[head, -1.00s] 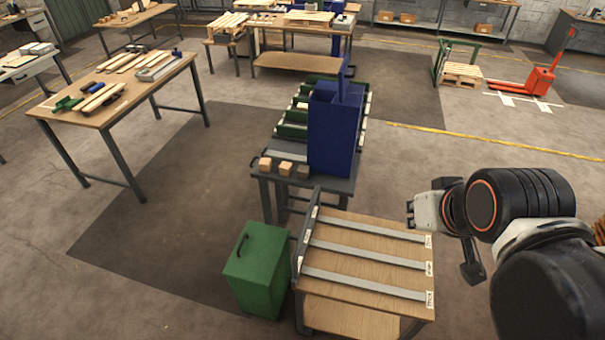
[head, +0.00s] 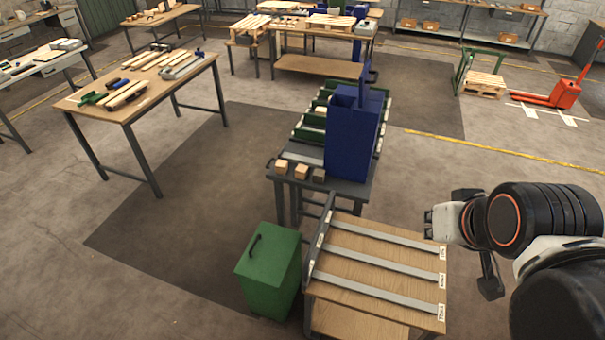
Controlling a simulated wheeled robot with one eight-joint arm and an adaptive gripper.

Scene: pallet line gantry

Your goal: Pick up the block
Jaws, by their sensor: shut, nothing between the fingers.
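Three small wooden blocks stand in a row on the near left edge of a dark grey table: a left block (head: 281,166), a middle block (head: 302,172) and a darker right block (head: 319,175). They are beside a tall blue box (head: 354,135). Which one the task means cannot be told. My gripper (head: 429,222) is at the right, pointing left, shut and empty. In the picture it is to the right of the blocks and clear of them, over the right edge of the wooden rack.
A wooden rack with grey rails (head: 385,262) stands in front of the dark table (head: 345,190). A green bin (head: 268,270) is to its left. A workbench (head: 135,100) with timber is further left. Floor between workbench and dark table is clear.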

